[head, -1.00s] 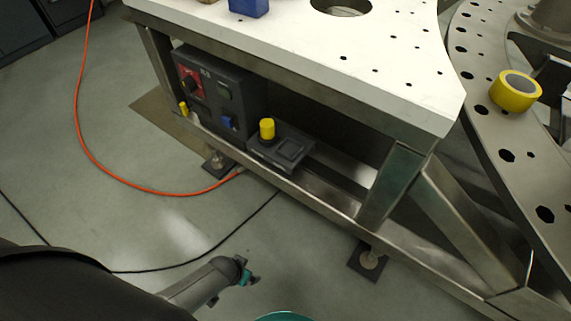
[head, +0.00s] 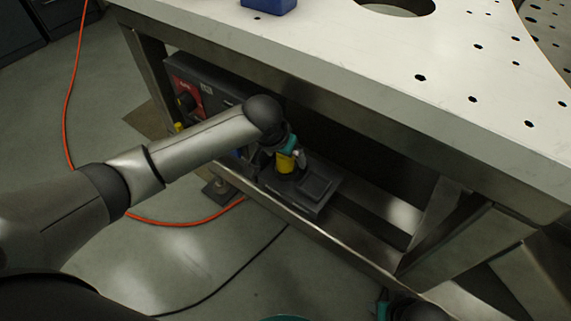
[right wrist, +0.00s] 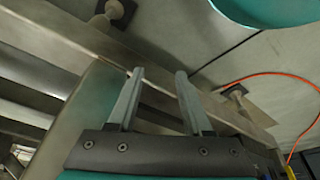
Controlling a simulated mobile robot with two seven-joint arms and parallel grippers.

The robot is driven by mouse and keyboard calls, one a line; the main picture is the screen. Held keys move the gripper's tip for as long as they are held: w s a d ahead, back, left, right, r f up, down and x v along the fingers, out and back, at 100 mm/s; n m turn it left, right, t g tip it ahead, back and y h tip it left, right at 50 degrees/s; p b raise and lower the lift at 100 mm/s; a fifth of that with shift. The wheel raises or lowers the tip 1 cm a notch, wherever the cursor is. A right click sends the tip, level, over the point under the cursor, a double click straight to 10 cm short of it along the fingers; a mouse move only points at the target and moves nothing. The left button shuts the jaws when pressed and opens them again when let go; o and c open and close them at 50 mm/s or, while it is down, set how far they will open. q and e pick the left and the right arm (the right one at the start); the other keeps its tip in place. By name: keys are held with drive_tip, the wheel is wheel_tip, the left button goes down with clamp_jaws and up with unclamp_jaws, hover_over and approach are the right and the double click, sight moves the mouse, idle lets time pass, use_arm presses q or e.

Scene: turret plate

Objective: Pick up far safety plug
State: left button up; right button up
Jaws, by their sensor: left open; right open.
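A yellow plug (head: 286,164) stands upright on a dark base beside the control box, under the white table. My left gripper (head: 281,155) is right at this plug, open, with its fingers partly hidden by the wrist. Fingers show close beside the plug; I cannot tell whether they touch it. A second, smaller yellow piece (head: 179,127) shows at the control box's left end; I cannot tell which of the two is the far safety plug. In the right wrist view my right gripper (right wrist: 160,76) is open and empty, in front of the metal frame.
The white table top (head: 330,52) overhangs the plug closely, with a blue block (head: 268,6) on it. The dark control box (head: 205,88) stands left of the plug. A metal rail (head: 330,242) runs in front. An orange cable (head: 68,110) lies on the floor.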

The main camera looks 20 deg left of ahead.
sight(285, 159)
use_arm(q)
drive_tip(key=shift+w+a+f+b, duration=0.3)
drive_tip(key=shift+w+f+b, duration=0.3)
drive_tip(key=shift+f, duration=0.05)
drive_tip(key=shift+w+a+f+b, duration=0.25)
drive_tip(key=shift+w+f+b, duration=0.35)
drive_tip(key=shift+f, duration=0.05)
drive_tip(key=shift+b+x, duration=1.1)
drive_tip(key=shift+x, duration=0.15)
drive_tip(key=shift+w+f+b, duration=0.25)
drive_tip(key=shift+f+b, duration=0.25)
drive_tip(key=shift+f, duration=0.15)
drive_tip(key=shift+w+f, duration=0.1)
drive_tip(key=shift+f, duration=0.1)
use_arm(e)
drive_tip(key=w+a+r+t+y, duration=0.1)
drive_tip(key=w+a+r+t, duration=0.2)
drive_tip(key=r, duration=0.5)
drive_tip(key=shift+w+t, duration=0.4)
drive_tip(key=shift+r, duration=0.1)
use_arm(q)
clamp_jaws()
